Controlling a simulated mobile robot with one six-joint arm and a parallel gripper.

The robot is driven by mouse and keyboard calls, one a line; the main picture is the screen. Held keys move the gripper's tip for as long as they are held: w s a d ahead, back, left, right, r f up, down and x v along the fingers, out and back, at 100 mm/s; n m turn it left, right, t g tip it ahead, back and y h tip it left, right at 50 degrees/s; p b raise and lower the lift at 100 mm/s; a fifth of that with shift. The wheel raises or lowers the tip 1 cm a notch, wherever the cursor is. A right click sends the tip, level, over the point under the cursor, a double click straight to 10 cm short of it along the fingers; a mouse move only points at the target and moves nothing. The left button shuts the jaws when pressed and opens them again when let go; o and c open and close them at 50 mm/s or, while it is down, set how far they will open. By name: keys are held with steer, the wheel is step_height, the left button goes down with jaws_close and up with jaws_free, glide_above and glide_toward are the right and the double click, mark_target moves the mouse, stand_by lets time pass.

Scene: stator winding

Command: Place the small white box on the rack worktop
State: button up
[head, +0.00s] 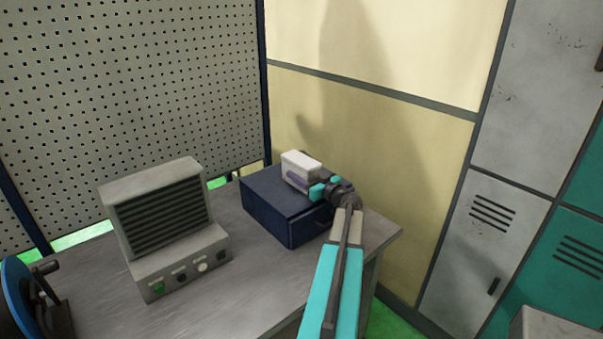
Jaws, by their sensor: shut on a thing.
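The small white box (300,167) has a purple patch on its near side. It shows above the top of a dark blue case on the grey worktop (268,281). My gripper (318,190) reaches in from the right and is shut on the white box, with its cyan fingers at the box's lower right. I cannot tell whether the box touches the case top or is held just above it. My arm hides part of the worktop's right side.
The dark blue case (288,213) stands near the back of the worktop. A grey vented unit with buttons (162,222) stands to its left. A blue wheel-like thing (18,298) is at the far left. Perforated panel (130,75) behind, lockers (500,220) right. Front worktop is clear.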

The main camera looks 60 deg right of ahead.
steer(key=shift+f+b, duration=0.1)
steer(key=shift+b, duration=0.2)
steer(key=o, duration=1.2)
steer(key=shift+o, duration=0.2)
steer(key=shift+r+p, duration=0.2)
steer(key=shift+p, duration=0.15)
steer(key=shift+s+a+f+b, duration=0.1)
steer(key=shift+s+f+b, duration=0.05)
steer(key=shift+s+b, duration=0.15)
steer(key=b+v, duration=0.4)
steer(key=v, duration=0.7)
steer(key=shift+s, duration=0.15)
steer(key=shift+a, duration=0.1)
steer(key=shift+o, duration=0.9)
